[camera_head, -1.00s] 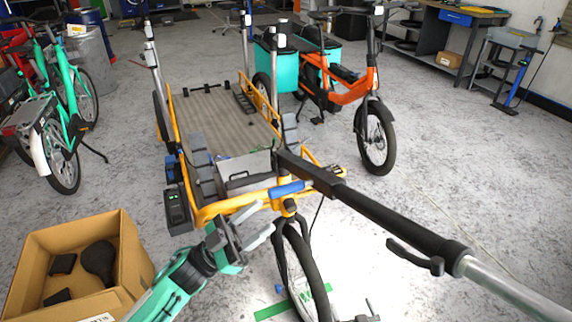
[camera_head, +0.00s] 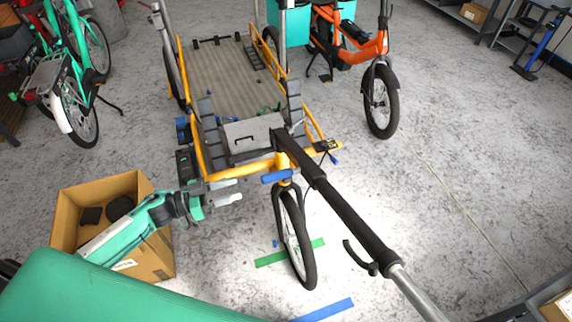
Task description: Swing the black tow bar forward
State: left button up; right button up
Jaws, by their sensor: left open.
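The black tow bar (camera_head: 345,212) runs from the front of the yellow cargo trailer (camera_head: 222,170) down to the lower right, ending in a silver tube (camera_head: 418,295). A black lever hangs beside its lower part. A blue grip (camera_head: 277,176) sits at the bar's base, above the front wheel (camera_head: 296,240). My left gripper (camera_head: 232,192) is teal and grey. It is open and empty, left of the blue grip and the wheel, apart from the tow bar. My right gripper is not in view.
A cardboard box (camera_head: 68,212) with dark items stands at the left, behind my left arm. An orange bike (camera_head: 368,55) stands at the back right, a teal bike (camera_head: 78,90) at the back left. Green tape (camera_head: 318,243) and blue tape mark the floor. Floor right of the bar is clear.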

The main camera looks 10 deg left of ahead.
pick_arm(q)
jog(key=p, duration=0.3)
send_near(292, 172)
jog(key=x, duration=0.4)
jog(key=f+x, duration=0.1)
jog(key=x, duration=0.1)
jog(key=shift+w+a, duration=0.3)
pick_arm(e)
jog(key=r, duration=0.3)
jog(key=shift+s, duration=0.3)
pick_arm(q)
grip_shut()
notch_tip(292, 172, down, 7)
jog(key=s+d+m+b, duration=0.1)
jog(key=b, duration=0.3)
jog(key=shift+s, duration=0.35)
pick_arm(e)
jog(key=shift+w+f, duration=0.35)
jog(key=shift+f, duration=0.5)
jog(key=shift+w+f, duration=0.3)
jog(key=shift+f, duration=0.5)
